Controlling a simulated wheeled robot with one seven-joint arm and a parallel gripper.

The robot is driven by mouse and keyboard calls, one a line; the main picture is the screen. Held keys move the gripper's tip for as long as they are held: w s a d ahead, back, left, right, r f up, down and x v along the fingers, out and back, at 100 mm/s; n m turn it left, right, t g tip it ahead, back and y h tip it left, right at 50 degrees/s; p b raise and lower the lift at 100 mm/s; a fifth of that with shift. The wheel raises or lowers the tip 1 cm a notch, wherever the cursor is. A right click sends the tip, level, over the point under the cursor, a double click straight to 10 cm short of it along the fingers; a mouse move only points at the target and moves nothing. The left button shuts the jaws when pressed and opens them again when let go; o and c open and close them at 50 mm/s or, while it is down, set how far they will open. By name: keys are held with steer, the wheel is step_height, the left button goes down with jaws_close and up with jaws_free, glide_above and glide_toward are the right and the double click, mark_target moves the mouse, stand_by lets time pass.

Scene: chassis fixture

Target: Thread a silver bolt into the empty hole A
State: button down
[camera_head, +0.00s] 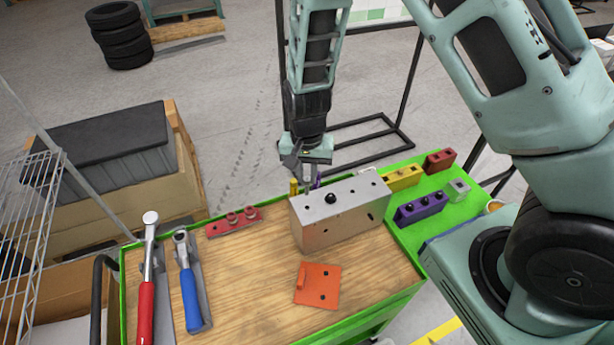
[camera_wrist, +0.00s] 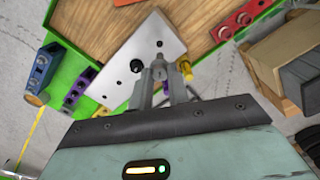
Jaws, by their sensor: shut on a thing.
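A silver metal block (camera_head: 322,227) with several dark holes stands on the wooden bench top; it also shows in the wrist view (camera_wrist: 152,32). A black bolt (camera_head: 330,198) sits in its top face, also seen in the wrist view (camera_wrist: 137,66). My gripper (camera_head: 308,184) is at the block's far left edge, pointing down. In the wrist view my gripper (camera_wrist: 159,78) is shut on a small silver bolt (camera_wrist: 158,66), partly hidden by the fingers. Whether the bolt touches the block I cannot tell. No hole label is readable.
A yellow bolt (camera_head: 294,187) stands close beside my gripper. Yellow (camera_head: 403,178), purple (camera_head: 420,208), red (camera_head: 440,161) and grey holders (camera_head: 457,190) stand on the green right side.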

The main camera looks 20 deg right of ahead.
steer(key=shift+f+b, duration=1.95)
steer(key=shift+f, duration=0.45)
steer(key=shift+f, duration=0.1)
steer(key=shift+f+b, duration=0.45)
steer(key=shift+f, duration=0.15)
steer(key=shift+f, duration=0.15)
steer(key=shift+f+b, duration=0.5)
steer(key=shift+f, duration=0.1)
steer(key=shift+f+b, duration=0.5)
steer(key=shift+f, duration=0.15)
steer(key=shift+f, duration=0.15)
